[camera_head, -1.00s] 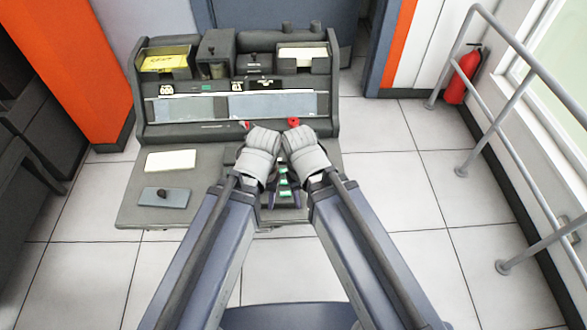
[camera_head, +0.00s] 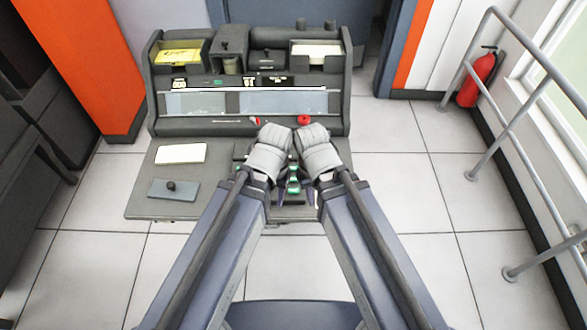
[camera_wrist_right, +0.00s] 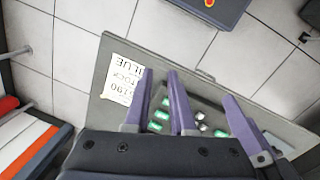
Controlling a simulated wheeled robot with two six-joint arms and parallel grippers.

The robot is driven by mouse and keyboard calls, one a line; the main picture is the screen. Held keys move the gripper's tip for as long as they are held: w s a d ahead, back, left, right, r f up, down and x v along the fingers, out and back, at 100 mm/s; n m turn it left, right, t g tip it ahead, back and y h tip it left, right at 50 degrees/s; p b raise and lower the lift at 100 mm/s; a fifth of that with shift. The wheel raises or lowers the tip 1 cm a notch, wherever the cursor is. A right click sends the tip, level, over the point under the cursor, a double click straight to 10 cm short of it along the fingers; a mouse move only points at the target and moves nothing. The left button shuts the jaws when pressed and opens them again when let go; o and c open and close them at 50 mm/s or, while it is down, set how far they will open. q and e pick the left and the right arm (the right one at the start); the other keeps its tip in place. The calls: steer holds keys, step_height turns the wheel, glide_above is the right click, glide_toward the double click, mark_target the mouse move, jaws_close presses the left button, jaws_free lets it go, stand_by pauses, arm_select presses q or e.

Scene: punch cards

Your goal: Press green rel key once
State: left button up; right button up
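Green keys (camera_head: 293,186) show between my two grippers on the keypad of the console desk. In the right wrist view several green keys (camera_wrist_right: 161,115) sit on the dark keypad, partly hidden by the purple fingers. I cannot read which one is the rel key. My right gripper (camera_wrist_right: 160,72) is over the keypad, its two fingers apart by a narrow gap with nothing between them. My left gripper (camera_head: 262,198) is at the keypad's left side, and one purple finger of it shows in the right wrist view. I cannot tell any contact with a key.
The console (camera_head: 235,127) stands behind the desk, with a yellow card tray (camera_head: 178,56), a white card tray (camera_head: 316,50) and a red knob (camera_head: 303,119). A white card (camera_head: 181,153) and a grey plate (camera_head: 174,190) lie left on the desk. A railing (camera_head: 490,150) runs right.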

jaws_close()
stand_by(1.3)
